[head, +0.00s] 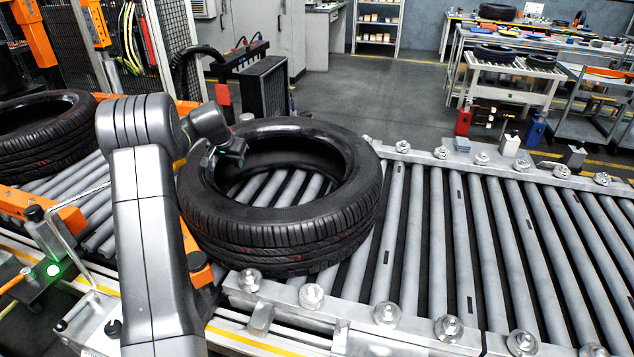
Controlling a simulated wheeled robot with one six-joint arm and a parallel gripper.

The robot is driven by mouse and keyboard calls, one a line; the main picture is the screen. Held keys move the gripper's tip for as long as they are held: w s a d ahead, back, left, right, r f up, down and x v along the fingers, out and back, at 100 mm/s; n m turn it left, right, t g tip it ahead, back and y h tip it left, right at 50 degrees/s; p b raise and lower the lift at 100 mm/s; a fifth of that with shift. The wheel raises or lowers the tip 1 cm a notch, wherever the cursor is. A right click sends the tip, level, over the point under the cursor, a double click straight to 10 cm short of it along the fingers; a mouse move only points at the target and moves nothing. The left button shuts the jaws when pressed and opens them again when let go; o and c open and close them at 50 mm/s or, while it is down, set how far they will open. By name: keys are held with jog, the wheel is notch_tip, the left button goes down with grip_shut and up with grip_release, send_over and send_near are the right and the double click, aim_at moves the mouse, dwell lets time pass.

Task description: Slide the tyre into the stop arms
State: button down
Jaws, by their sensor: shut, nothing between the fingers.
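A large black tyre (290,227) lies flat on the roller conveyor (405,250), near the middle of the head view. My gripper (222,158) is shut with nothing in it, at the tyre's left inner edge. I cannot tell whether it touches the rubber. My grey arm hides part of the tyre's left side and the conveyor there. Orange parts (200,270) show beside the tyre's lower left, partly behind my arm. I cannot tell for sure whether they are the stop arms.
A second tyre (40,135) lies on rollers at the far left. Silver guide wheels (387,315) line both conveyor edges. The rollers right of the tyre are clear. A green-lit device (53,270) stands at the lower left. Workbenches (510,65) stand at the back right.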

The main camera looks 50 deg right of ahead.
notch_tip(320, 180, up, 11)
jog(key=p, duration=0.5)
jog(key=shift+f+p, duration=0.2)
jog(key=shift+p, duration=0.2)
jog(key=shift+d, duration=0.1)
dwell(1.1)
